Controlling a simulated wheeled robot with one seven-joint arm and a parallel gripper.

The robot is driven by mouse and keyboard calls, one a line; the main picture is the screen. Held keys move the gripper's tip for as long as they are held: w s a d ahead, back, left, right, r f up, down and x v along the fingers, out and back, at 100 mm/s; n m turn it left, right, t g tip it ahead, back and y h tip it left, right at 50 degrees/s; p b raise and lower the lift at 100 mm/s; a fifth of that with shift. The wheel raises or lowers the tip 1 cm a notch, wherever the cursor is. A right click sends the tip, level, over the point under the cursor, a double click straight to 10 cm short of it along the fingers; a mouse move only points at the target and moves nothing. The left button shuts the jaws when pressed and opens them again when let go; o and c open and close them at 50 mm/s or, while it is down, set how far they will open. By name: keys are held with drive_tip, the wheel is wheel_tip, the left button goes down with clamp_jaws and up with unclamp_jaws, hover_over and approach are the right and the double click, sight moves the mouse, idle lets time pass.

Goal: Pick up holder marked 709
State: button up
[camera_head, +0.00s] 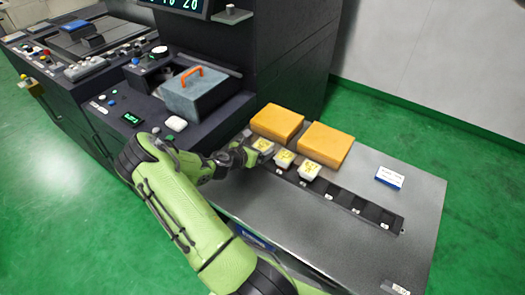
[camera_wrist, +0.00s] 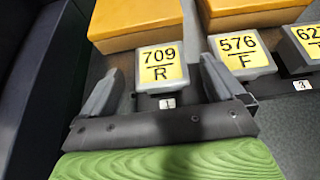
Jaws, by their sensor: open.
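The holder marked 709 (camera_wrist: 160,66) is a pale block with a yellow label reading 709 over R. It sits in the rack at the slot tagged 1. In the head view the same holder (camera_head: 263,146) is the leftmost of three in the row. My gripper (camera_wrist: 160,92) is open, with one finger on each side of this holder in the wrist view. I cannot tell whether the fingers touch it. In the head view my gripper (camera_head: 246,155) is at the left end of the rack and partly hides that end.
Holder 576 (camera_wrist: 241,54) stands close on the right, and a third holder (camera_wrist: 304,44) beyond it. Orange blocks (camera_head: 277,122) (camera_head: 326,145) lie behind the rack (camera_head: 345,199), whose right slots are empty. A dark machine (camera_head: 200,110) borders the table (camera_head: 425,205) on the left.

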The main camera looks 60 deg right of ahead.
sight(262, 145)
drive_tip(key=x, duration=0.4)
drive_tip(key=shift+a+r, duration=0.1)
drive_tip(key=shift+r, duration=0.05)
drive_tip(key=c, duration=1.3)
wheel_tip(262, 145, up, 10)
drive_tip(key=shift+r+p, duration=0.1)
drive_tip(key=shift+p, duration=1)
drive_tip(key=shift+w, duration=0.1)
